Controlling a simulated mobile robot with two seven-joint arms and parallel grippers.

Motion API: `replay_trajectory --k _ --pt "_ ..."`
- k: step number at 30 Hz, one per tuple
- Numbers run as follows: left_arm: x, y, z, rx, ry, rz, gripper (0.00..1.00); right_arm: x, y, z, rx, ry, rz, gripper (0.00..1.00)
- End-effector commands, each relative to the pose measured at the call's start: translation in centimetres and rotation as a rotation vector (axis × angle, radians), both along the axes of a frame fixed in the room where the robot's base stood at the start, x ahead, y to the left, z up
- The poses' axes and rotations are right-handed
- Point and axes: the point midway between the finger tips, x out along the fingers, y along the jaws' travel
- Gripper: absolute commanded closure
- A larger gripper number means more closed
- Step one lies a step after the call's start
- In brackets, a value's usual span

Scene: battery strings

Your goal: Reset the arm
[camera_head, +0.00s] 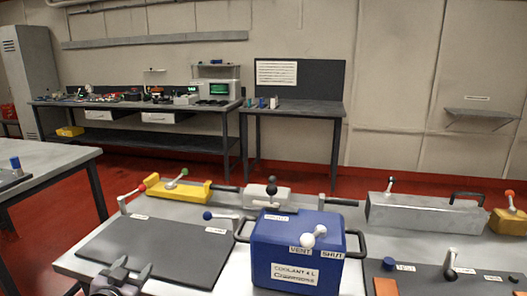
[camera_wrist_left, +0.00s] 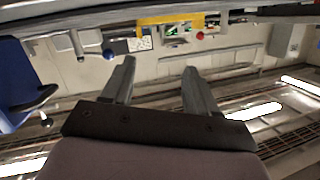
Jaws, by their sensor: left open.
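My left gripper (camera_head: 118,277) shows at the bottom left of the head view, over the front of a dark mat (camera_head: 150,250) on the near table. In the left wrist view its two fingers (camera_wrist_left: 158,88) stand apart with nothing between them. The wrist view looks tilted or upside down, with the table's contents along its top edge. My right gripper is in neither view.
A blue coolant box (camera_head: 295,275) with a white-knobbed lever stands right of the mat. Behind are a yellow block (camera_head: 190,190), a white block (camera_head: 267,196) and a grey metal box (camera_head: 415,213). Several levers stand up around them. Workbenches line the far wall.

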Motion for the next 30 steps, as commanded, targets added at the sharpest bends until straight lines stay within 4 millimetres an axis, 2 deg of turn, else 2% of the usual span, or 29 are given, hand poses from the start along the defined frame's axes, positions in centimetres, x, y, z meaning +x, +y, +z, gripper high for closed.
replay_trajectory --k 1,3,9,13,18,21,24,30 --pt "-2.1 -1.1 -2.5 -0.013 0.040 -0.015 0.41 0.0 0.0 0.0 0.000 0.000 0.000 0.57" --pt "-4.7 -2.5 -5.1 -0.030 0.086 -0.032 0.41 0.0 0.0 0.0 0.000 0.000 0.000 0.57" --pt "-13.1 -6.0 -11.2 -0.090 0.214 -0.071 0.41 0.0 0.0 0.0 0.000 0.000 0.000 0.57" --pt "-18.9 -8.0 -14.0 -0.135 0.296 -0.086 0.41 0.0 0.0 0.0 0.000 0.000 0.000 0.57" --pt "-25.6 -10.0 -16.0 -0.190 0.388 -0.092 0.41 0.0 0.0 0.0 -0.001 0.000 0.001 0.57" --pt "-28.2 -10.7 -16.4 -0.212 0.425 -0.090 0.41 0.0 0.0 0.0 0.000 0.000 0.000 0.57" --pt "-29.8 -11.1 -16.6 -0.225 0.446 -0.088 0.41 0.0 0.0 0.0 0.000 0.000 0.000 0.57" --pt "-30.5 -11.3 -16.7 -0.233 0.457 -0.088 0.41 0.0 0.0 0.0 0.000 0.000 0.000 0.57"
